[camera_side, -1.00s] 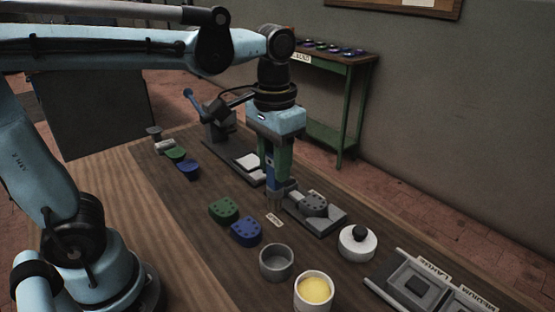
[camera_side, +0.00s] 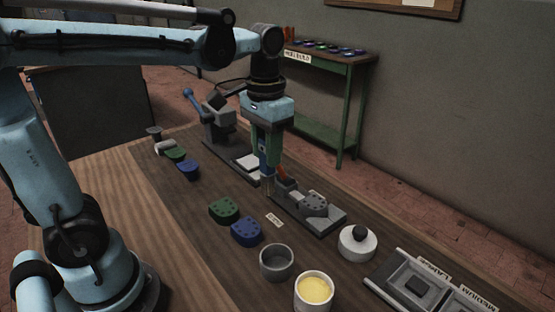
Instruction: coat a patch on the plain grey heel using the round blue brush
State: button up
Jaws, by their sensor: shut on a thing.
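My gripper (camera_side: 266,170), with green fingers, points down over the middle of the table. It is shut on a slim blue piece that looks like the handle of the blue brush (camera_side: 265,159). The brush's lower end is small and hard to make out. A grey heel (camera_side: 314,204) with dark dots on top sits on a grey plate (camera_side: 328,222), to the right of and below my gripper in the picture. The gripper and brush look apart from this heel.
An orange piece (camera_side: 284,177) stands just right of my gripper. A grey cup (camera_side: 277,263), a yellow-filled cup (camera_side: 315,291) and a white knobbed pot (camera_side: 357,243) stand in front. Green (camera_side: 223,209) and blue (camera_side: 246,231) heels lie left. A blue-levered press (camera_side: 217,125) stands behind.

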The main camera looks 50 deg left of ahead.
jog(key=s+d, duration=0.3)
jog(key=d, duration=0.7)
jog(key=s+d, duration=0.3)
jog(key=d, duration=0.7)
jog(key=shift+f, duration=2.55)
jog(key=shift+f, duration=0.6)
notch_tip(320, 180, up, 7)
jog(key=shift+w, duration=0.1)
dwell(0.5)
